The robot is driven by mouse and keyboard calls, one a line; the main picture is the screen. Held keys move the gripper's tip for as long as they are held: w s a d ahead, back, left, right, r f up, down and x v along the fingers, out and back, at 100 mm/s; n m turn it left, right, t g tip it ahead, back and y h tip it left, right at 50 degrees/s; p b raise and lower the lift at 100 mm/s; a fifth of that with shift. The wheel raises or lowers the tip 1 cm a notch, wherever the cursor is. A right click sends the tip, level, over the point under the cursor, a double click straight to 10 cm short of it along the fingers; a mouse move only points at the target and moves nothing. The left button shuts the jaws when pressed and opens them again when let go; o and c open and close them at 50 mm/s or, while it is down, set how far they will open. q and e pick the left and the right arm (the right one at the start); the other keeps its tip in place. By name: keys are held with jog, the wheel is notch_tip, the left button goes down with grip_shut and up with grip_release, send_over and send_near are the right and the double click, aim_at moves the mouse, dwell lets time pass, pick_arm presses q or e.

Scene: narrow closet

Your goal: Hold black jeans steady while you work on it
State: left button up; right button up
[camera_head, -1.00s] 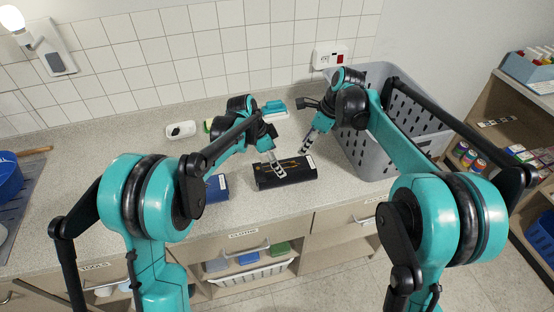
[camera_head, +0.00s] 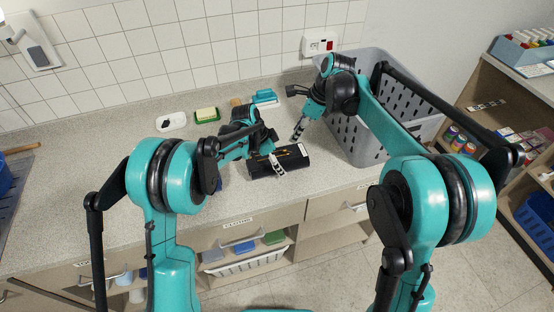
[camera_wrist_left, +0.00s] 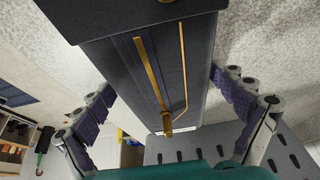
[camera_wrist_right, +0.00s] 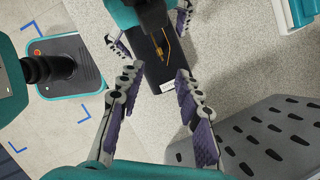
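The black jeans (camera_head: 297,163) are a folded dark bundle with gold stitching, lying on the counter. They also fill the upper middle of the left wrist view (camera_wrist_left: 115,60). My left gripper (camera_head: 277,155) is over the bundle's left part, its fingers spread on either side of it in the left wrist view; contact is unclear. My right gripper (camera_head: 299,132) is open and empty, just behind the jeans. In the right wrist view the jeans (camera_wrist_right: 168,72) appear beyond its spread fingers, partly covered by my left gripper.
A grey perforated basket (camera_head: 365,145) stands right of the jeans, close to my right arm. A green dish with a sponge (camera_head: 206,115), a white dish (camera_head: 171,122) and a teal-and-white brush (camera_head: 264,97) lie behind.

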pick_arm(q)
jog(key=c, duration=1)
pick_arm(e)
jog(key=shift+w+d, duration=0.15)
jog(key=shift+w, duration=0.05)
grip_shut()
jog(key=w+d+n+g, duration=0.2)
jog(key=w+d+n, duration=0.2)
jog(key=d+n, duration=0.2)
jog(key=n, duration=0.1)
send_near(288, 154)
jog(key=shift+g, duration=0.3)
jog(key=f, duration=0.1)
jog(key=d+f, duration=0.1)
jog(key=f, duration=0.1)
jog(key=w+d+f, duration=0.1)
jog(key=f, duration=0.1)
jog(key=shift+w+d+f, duration=0.1)
jog(key=shift+d, duration=0.1)
jog(key=shift+s+a, duration=0.2)
jog(key=shift+a, duration=0.4)
jog(key=shift+s+a, duration=0.2)
jog(key=shift+a, duration=0.45)
jog(key=shift+s+a, duration=0.2)
jog(key=shift+a, duration=0.45)
jog(key=shift+a, duration=0.1)
